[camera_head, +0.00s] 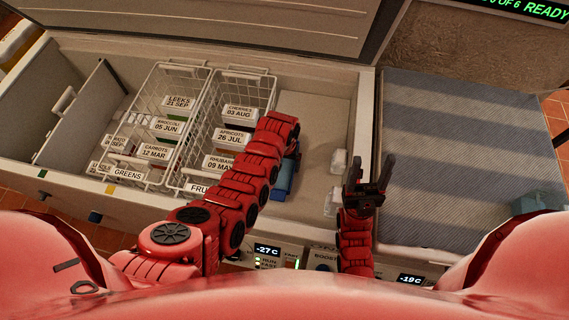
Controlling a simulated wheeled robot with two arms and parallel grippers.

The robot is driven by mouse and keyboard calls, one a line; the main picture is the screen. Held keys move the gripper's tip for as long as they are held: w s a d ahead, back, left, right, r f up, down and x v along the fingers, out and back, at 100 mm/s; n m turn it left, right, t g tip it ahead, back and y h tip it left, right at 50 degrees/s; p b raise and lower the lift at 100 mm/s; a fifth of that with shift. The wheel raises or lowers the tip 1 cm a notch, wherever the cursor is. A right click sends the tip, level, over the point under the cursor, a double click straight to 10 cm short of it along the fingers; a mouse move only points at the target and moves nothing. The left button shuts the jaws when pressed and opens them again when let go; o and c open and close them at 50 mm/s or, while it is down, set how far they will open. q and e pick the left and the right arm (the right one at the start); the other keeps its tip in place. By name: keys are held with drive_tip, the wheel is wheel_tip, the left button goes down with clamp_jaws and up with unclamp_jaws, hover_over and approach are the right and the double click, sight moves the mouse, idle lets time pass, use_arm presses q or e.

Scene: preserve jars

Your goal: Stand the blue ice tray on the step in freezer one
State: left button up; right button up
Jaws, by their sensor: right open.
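The freezer (362,110) with the -27 C display stands open. A pale raised surface (318,115), which looks like the step, fills its right end. A blue object (285,178), which looks like the ice tray, shows partly behind my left arm, low in that end. My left arm reaches over the freezer, and its wrist bends down beside the blue object. My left gripper (293,156) is mostly hidden by the arm, so its jaws and any hold on the blue object cannot be seen. My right gripper (371,183) is open and empty over the freezer's right rim.
Two white wire baskets (205,75) hold several labelled boxes left of the raised surface. Whitish lumps (338,162) sit by the right wall. The raised lid (230,25) stands behind. A striped blanket (460,150) covers the right freezer, with a teal box (530,203) at its edge.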

use_arm(q)
drive_tip(key=shift+r, duration=0.15)
drive_tip(key=shift+r+p, duration=0.35)
drive_tip(key=shift+p, duration=0.05)
wheel_tip(320, 180, up, 16)
drive_tip(key=p, duration=0.8)
drive_tip(key=shift+r, duration=0.25)
drive_tip(key=shift+s+f, duration=0.1)
